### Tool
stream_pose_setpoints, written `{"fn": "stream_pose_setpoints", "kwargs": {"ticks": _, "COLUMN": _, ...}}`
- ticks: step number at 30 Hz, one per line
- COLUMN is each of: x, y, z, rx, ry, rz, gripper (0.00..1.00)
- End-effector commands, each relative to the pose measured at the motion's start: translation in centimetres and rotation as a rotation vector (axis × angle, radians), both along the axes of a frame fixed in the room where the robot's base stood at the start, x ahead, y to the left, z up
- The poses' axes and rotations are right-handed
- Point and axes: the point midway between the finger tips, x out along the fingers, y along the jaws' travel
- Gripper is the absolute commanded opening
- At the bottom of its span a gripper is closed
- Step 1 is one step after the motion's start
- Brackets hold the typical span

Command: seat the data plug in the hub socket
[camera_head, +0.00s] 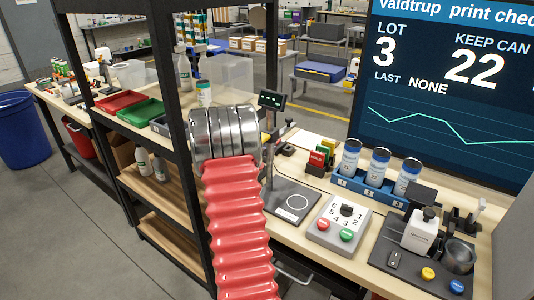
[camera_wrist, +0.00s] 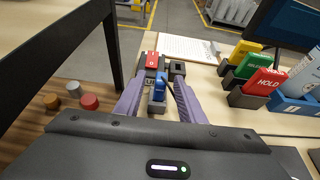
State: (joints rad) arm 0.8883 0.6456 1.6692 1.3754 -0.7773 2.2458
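The blue data plug (camera_wrist: 158,88), with a dark lower part, shows in the wrist view between the two purple fingers of my gripper (camera_wrist: 161,86). Narrow gaps appear between the plug and both fingers, so the gripper looks open around it. A dark cable seems to run beside the plug on its right. Just beyond the fingertips are small dark blocks, one with a red top (camera_wrist: 151,58) and one with a dark opening (camera_wrist: 178,68); they look like the hub, but I cannot tell which opening is the socket. In the head view my arm hides the fingertips and plug.
Right of the fingers stand card holders with yellow, green and red cards (camera_wrist: 264,82), beside a blue can rack (camera_wrist: 299,106). White paper (camera_wrist: 188,47) lies beyond. In the head view a dial box (camera_head: 338,222) and a dark mat (camera_head: 290,200) sit on the bench. A black post is close left.

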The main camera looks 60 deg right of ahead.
Motion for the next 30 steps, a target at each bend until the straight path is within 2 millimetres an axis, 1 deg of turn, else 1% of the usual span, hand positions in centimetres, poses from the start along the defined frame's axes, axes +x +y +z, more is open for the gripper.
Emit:
{"fn": "stream_pose_setpoints", "kwargs": {"ticks": 12, "x": -0.01, "y": 0.05, "z": 0.0, "rx": 0.0, "ry": 0.0, "rz": 0.0, "gripper": 0.35}}
{"fn": "stream_pose_setpoints", "kwargs": {"ticks": 27, "x": -0.01, "y": 0.05, "z": 0.0, "rx": 0.0, "ry": 0.0, "rz": -0.001, "gripper": 0.0}}
{"fn": "stream_pose_setpoints", "kwargs": {"ticks": 30, "x": -0.01, "y": 0.05, "z": 0.0, "rx": 0.0, "ry": 0.0, "rz": 0.0, "gripper": 0.0}}
